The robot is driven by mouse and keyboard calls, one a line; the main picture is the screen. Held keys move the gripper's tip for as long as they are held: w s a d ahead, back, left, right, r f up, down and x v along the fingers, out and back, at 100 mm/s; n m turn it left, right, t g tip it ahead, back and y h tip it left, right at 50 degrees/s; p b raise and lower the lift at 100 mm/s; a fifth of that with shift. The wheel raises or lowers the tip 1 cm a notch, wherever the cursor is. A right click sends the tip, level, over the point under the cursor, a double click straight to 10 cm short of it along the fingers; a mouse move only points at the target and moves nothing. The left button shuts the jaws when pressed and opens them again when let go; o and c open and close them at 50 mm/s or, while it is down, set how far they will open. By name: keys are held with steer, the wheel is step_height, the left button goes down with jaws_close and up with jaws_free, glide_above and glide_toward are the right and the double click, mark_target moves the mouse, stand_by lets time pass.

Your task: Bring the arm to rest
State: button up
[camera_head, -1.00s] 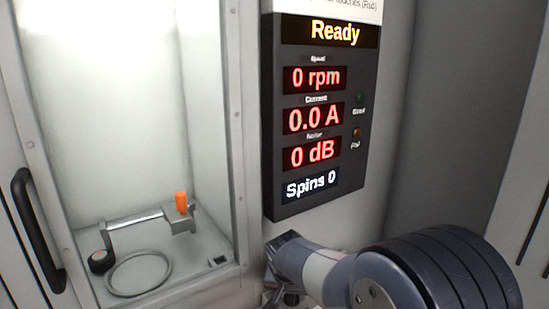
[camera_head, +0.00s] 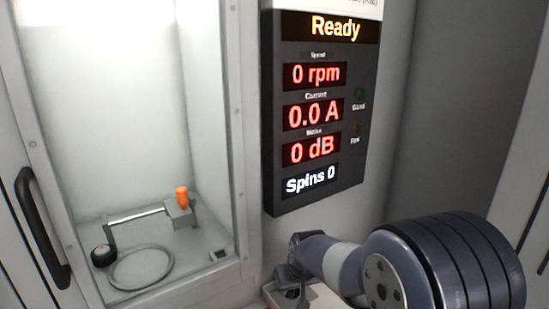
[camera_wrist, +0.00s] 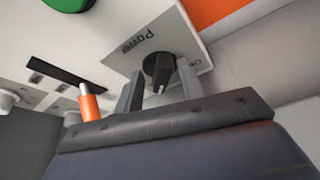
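My arm reaches in from the lower right of the head view, and its gripper (camera_head: 284,280) is low beside the test cabinet, small and partly hidden there. In the wrist view my gripper (camera_wrist: 157,90) has its two grey fingers apart, with a black rotary knob (camera_wrist: 158,70) showing in the gap between them. The knob sits on a white plate (camera_wrist: 118,58) marked "Power". The fingers look open, with nothing held; I cannot tell how far the knob lies beyond their tips.
The display (camera_head: 318,110) reads Ready, 0 rpm, 0.0 A, 0 dB, Spins 0. The cabinet (camera_head: 235,130) holds a ring (camera_head: 141,268) and an orange-topped clamp (camera_head: 182,197). Its black handle (camera_head: 40,225) is at left. In the wrist view, an orange cylinder (camera_wrist: 90,103) and a green button (camera_wrist: 68,5) are near.

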steer(key=shift+d+n+y+b, duration=0.15)
steer(key=shift+n+y+b, duration=0.25)
steer(key=shift+n, duration=0.9)
